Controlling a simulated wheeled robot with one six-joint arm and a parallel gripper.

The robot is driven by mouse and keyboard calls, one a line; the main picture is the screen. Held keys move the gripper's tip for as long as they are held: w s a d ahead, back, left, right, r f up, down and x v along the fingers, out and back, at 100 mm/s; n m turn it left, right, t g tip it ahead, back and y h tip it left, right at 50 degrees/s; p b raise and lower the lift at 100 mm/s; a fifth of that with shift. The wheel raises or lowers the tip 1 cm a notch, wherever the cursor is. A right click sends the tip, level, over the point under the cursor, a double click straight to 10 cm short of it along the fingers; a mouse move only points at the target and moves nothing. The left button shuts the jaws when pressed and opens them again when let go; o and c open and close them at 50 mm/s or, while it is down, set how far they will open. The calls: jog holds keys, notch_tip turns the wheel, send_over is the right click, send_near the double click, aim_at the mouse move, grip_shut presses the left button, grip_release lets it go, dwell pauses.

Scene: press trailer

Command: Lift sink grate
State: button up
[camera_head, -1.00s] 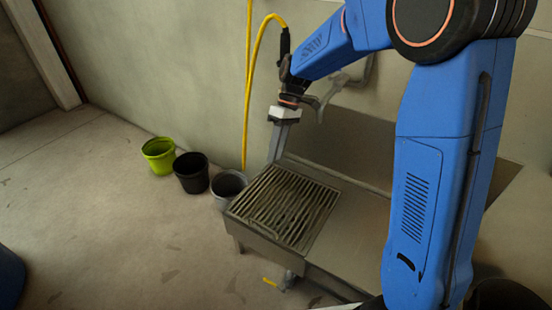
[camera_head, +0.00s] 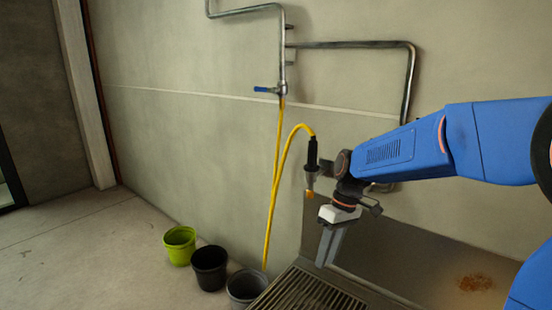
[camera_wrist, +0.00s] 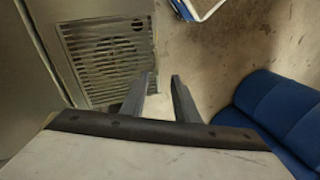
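The sink grate (camera_head: 308,292), a dark metal grid of parallel slats, lies in the sink top at the bottom of the head view, partly cut off by the picture's edge. In the wrist view the grate (camera_wrist: 92,55) shows at upper left, with a round shape visible beneath its slats. My gripper (camera_head: 328,258) points down above the far side of the grate in the head view. In the wrist view my gripper (camera_wrist: 163,77) has its two grey fingers apart, with nothing seen held between them. The grate lies to the left of the fingers there.
A yellow hose (camera_head: 272,200) with a black nozzle (camera_head: 312,155) hangs on the wall close behind my gripper. Green (camera_head: 179,246), black (camera_head: 210,268) and grey (camera_head: 246,287) buckets stand on the floor left of the sink. Metal pipes (camera_head: 350,44) run along the wall.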

jog(key=s+d+r+m+t+h, duration=0.1)
jog(key=s+d+m+t, duration=0.2)
jog(key=s+d, duration=0.4)
jog(key=s+d+r+m+t+h, duration=0.1)
jog(key=s+d, duration=0.6)
jog(key=s, duration=0.7)
jog(key=r+m+t, duration=0.1)
jog(key=m+t, duration=0.1)
jog(key=m, duration=0.1)
jog(key=shift+s+d+m+t+h, duration=0.25)
jog(key=shift+d+m+t+h, duration=0.05)
jog(key=shift+d+m+h, duration=0.1)
jog(key=shift+s, duration=0.2)
grip_shut()
jog(key=shift+w, duration=0.1)
